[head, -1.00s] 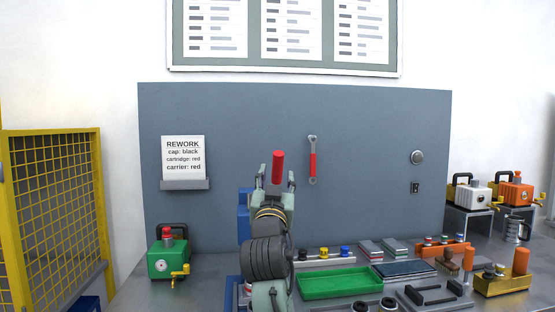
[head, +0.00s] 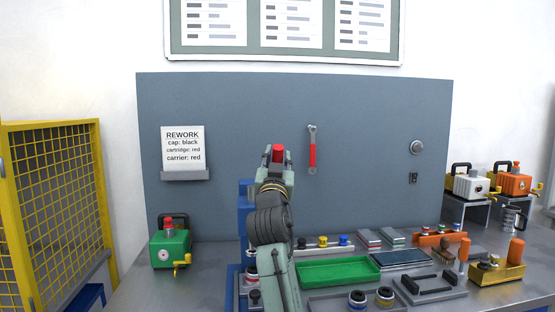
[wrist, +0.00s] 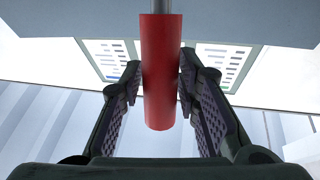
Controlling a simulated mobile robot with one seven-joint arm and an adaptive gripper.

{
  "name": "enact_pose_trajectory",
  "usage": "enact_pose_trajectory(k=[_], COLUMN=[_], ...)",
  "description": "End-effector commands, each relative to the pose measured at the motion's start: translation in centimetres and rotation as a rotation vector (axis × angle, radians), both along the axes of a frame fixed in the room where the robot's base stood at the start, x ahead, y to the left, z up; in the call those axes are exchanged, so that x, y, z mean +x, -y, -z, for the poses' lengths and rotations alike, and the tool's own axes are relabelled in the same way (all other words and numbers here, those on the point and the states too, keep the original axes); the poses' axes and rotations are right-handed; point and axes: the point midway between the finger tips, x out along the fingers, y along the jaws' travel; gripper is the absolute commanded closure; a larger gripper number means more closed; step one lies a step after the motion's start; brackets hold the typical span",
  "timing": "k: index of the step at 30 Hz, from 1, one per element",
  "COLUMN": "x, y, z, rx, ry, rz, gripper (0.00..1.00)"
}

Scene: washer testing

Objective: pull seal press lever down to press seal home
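The red lever handle (head: 278,153) of the seal press stands above my arm in the head view. In the wrist view the handle (wrist: 160,75) is a red cylinder on a grey rod, hanging between my finger pads. My gripper (head: 276,157) is open around the handle, and a narrow gap shows on each side of it in the wrist view (wrist: 162,95). The blue press body (head: 243,215) is mostly hidden behind my arm. The seal cannot be made out.
A green tray (head: 338,271) lies right of my arm. A green pump unit (head: 170,248) stands at the left. A red-handled wrench (head: 312,150) hangs on the grey back panel (head: 370,130). Two black-and-metal rings (head: 385,297) sit near the front.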

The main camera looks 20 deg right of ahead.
Motion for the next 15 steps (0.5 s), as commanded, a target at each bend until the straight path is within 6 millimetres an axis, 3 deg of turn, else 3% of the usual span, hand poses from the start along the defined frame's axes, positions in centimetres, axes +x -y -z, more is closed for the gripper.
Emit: enact_pose_trajectory(k=[12,15], x=[0.0,-0.01], y=[0.0,0.01], z=[0.01,0.01], rx=[0.0,0.0], ry=[0.0,0.0], rz=[0.0,0.0], gripper=[1.0,1.0])
